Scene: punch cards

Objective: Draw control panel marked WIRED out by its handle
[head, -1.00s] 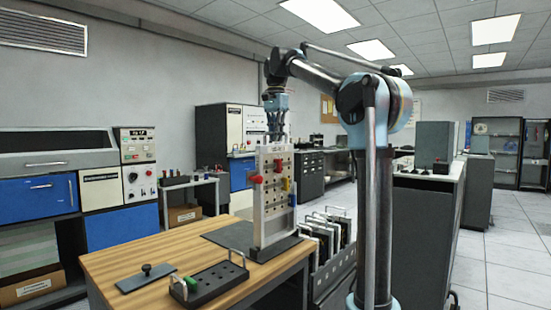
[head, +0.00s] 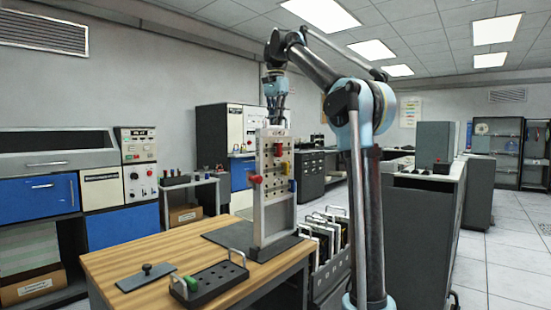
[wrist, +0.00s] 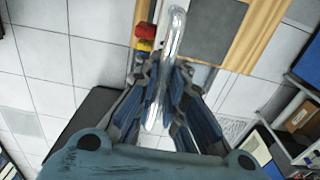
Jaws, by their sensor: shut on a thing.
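The control panel (head: 273,160) is a pale, upright plate with rows of holes and small coloured knobs. It stands in a grey frame (head: 275,222) on the table, its top raised above the frame's side clamps. The label on its top edge is too small to read. My gripper (head: 277,121) is above the panel, shut on its handle. In the wrist view the shiny metal handle (wrist: 176,35) runs between the fingers of my gripper (wrist: 168,80). The frame has a red clamp (head: 256,179) on the left and a blue one (head: 293,186) on the right.
The wooden table (head: 120,265) also bears a dark tray (head: 212,284) with handles and a green piece, and a flat dark plate (head: 147,277). A rack of handled panels (head: 328,235) stands right of the table.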

